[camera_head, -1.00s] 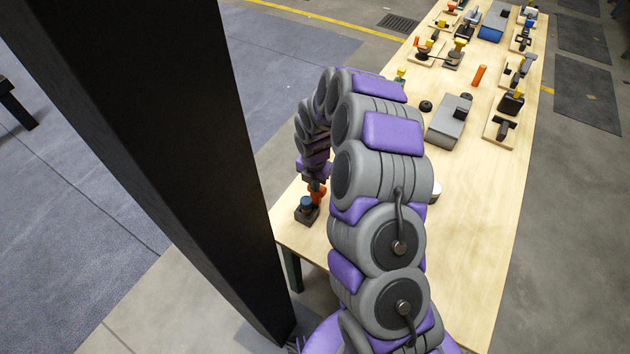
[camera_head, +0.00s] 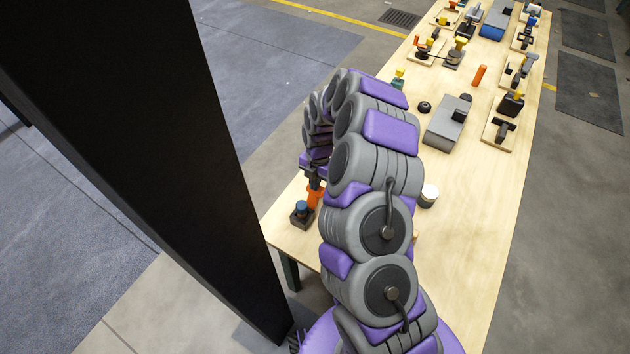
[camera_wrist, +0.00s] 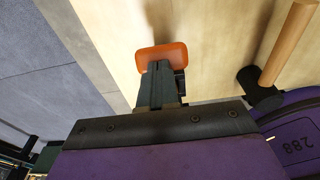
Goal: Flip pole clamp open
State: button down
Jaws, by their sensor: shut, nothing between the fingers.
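The pole clamp appears to be the small device with an orange lever (camera_head: 314,197), a dark base (camera_head: 301,217) and a blue knob (camera_head: 301,207). It is at the near left edge of the table. My gripper (camera_head: 313,184) is just above the orange lever in the head view, partly hidden by my arm. In the wrist view my gripper (camera_wrist: 159,72) is shut, with its fingertips at the orange piece (camera_wrist: 162,53). I cannot tell whether they touch it. The clamp's base is mostly hidden there.
A wooden handle on a black mount (camera_wrist: 259,88) is right of my gripper in the wrist view. A black pillar (camera_head: 130,160) stands left of the table (camera_head: 470,200). A white-topped jar (camera_head: 429,195) and a grey box (camera_head: 446,124) are right of my arm.

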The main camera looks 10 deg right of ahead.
jog(key=shift+w+d+f+b, duration=0.35)
jog(key=shift+w+d+b, duration=0.1)
jog(key=shift+b, duration=0.1)
jog(key=w+d+f+b, duration=0.2)
jog(key=b, duration=0.1)
jog(key=shift+w+d, duration=0.1)
jog(key=shift+d, duration=0.05)
jog(key=shift+w+d+f+b, duration=0.35)
jog(key=shift+f+b, duration=0.15)
jog(key=shift+b, duration=0.15)
jog(key=shift+f, duration=0.1)
notch_tip(320, 180, up, 17)
jog(key=w+d+p, duration=0.1)
jog(key=p, duration=0.2)
jog(key=shift+w+d, duration=0.35)
jog(key=shift+w, duration=0.05)
